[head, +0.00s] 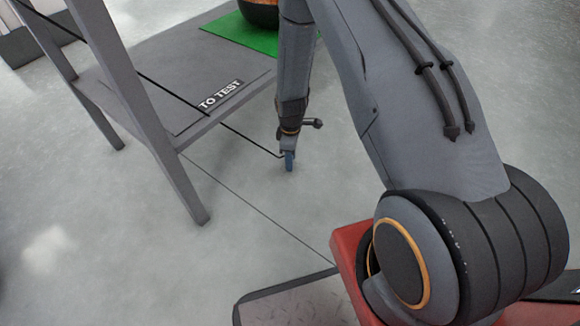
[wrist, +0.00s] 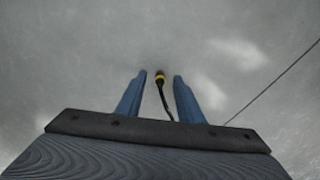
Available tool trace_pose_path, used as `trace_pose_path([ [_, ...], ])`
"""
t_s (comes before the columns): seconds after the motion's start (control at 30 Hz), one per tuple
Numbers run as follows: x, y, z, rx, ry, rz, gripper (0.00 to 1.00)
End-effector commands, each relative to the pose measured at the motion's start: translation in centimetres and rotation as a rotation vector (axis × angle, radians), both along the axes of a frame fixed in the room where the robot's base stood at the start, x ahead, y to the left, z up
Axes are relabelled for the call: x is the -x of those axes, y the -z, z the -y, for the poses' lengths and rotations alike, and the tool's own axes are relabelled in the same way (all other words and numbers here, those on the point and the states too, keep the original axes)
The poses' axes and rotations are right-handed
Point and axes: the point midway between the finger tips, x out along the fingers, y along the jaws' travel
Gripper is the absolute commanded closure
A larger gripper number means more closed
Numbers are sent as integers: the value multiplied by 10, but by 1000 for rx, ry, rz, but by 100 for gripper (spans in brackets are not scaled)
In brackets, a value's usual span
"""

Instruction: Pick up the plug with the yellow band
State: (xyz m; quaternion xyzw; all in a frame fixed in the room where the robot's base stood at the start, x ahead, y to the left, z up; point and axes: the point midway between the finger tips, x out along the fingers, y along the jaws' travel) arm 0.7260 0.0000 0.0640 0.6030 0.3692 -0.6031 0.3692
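The plug with the yellow band (wrist: 160,77) shows in the wrist view, dark with a yellow ring and a black cable trailing from it. It lies between the tips of my two blue fingers, with a gap on each side. My gripper (head: 289,160) is open and points down in the head view, over the floor to the right of the grey table. A black cable (head: 250,140) runs from the table side to my fingertips. The plug itself cannot be made out in the head view. How far it is from the fingertips in depth is unclear.
The grey table (head: 165,75) has a "TO TEST" label (head: 221,95) on its front edge, and its legs stand left of my gripper. A green mat (head: 240,32) with a dark round object (head: 262,14) lies at its back. The floor around my gripper is clear.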

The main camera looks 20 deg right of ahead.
Motion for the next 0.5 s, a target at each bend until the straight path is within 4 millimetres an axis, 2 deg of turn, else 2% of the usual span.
trace_pose_path([
  [0.03,0,11,0,0,0,-1,66],
  [0.1,0,17,0,0,0,0,66],
  [0.37,0,19,0,0,0,1,66],
  [0.4,0,19,0,0,0,1,68],
  [0.5,0,19,0,0,0,0,85],
])
